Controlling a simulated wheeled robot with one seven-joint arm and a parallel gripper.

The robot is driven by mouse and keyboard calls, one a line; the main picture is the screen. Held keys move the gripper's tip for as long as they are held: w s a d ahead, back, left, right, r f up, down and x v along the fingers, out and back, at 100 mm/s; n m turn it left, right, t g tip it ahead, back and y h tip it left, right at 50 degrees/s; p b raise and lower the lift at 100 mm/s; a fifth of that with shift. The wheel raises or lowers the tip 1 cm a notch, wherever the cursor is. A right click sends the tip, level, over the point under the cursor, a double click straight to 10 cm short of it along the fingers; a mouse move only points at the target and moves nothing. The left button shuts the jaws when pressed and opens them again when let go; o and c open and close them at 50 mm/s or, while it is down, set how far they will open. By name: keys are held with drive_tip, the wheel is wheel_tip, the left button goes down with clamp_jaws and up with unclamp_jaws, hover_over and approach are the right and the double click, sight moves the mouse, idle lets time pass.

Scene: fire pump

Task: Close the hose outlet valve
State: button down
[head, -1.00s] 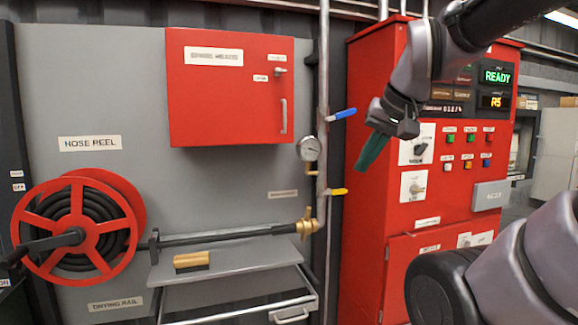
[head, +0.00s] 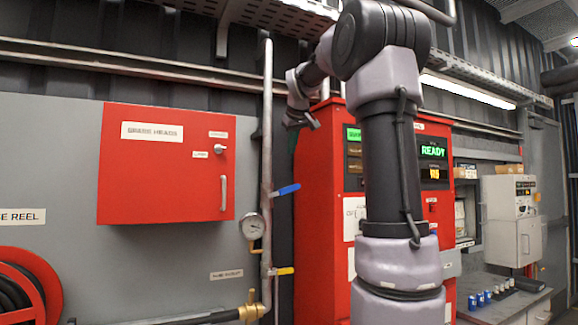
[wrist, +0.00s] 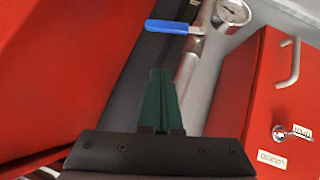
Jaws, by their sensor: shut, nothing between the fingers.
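A vertical grey pipe (head: 267,130) carries a valve with a blue lever (head: 286,190) and, lower, one with a yellow lever (head: 284,271). Both levers point right, across the pipe. A small label (head: 226,274), too blurred to read surely, is left of the yellow lever. My gripper (head: 301,118) is above and right of the blue lever, near the control cabinet's upper left edge. In the wrist view its green fingers (wrist: 158,103) are shut and empty; the blue lever (wrist: 170,27) is ahead of them, apart. The yellow lever is not visible there.
A pressure gauge (head: 253,226) sits between the levers. A red wall box (head: 165,165) is left of the pipe and the red control cabinet (head: 308,185) is right of it. A brass fitting (head: 250,308) is at the pipe's bottom. My arm hides part of the cabinet.

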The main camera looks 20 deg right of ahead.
hover_over(294, 189)
drive_tip(key=s+a, duration=0.2)
drive_tip(key=a, duration=0.1)
wheel_tip(294, 189, down, 6)
drive_tip(key=shift+w+d+f, duration=0.1)
drive_tip(key=shift+d+f, duration=0.1)
drive_tip(key=shift+f, duration=0.5)
drive_tip(key=shift+w+d+f, duration=0.1)
drive_tip(key=shift+d+f, duration=0.05)
drive_tip(key=shift+f, duration=0.55)
drive_tip(key=shift+w+d+f, duration=0.1)
drive_tip(key=shift+d+f, duration=0.1)
drive_tip(key=shift+f, duration=0.5)
drive_tip(key=shift+s+d, duration=0.1)
drive_tip(key=shift+d+f+m+y, duration=0.4)
drive_tip(key=shift+d+f+y, duration=0.2)
drive_tip(key=shift+y, duration=0.1)
drive_tip(key=shift+d+f+y, duration=0.15)
drive_tip(key=shift+f+y, duration=0.15)
drive_tip(key=shift+f, duration=0.35)
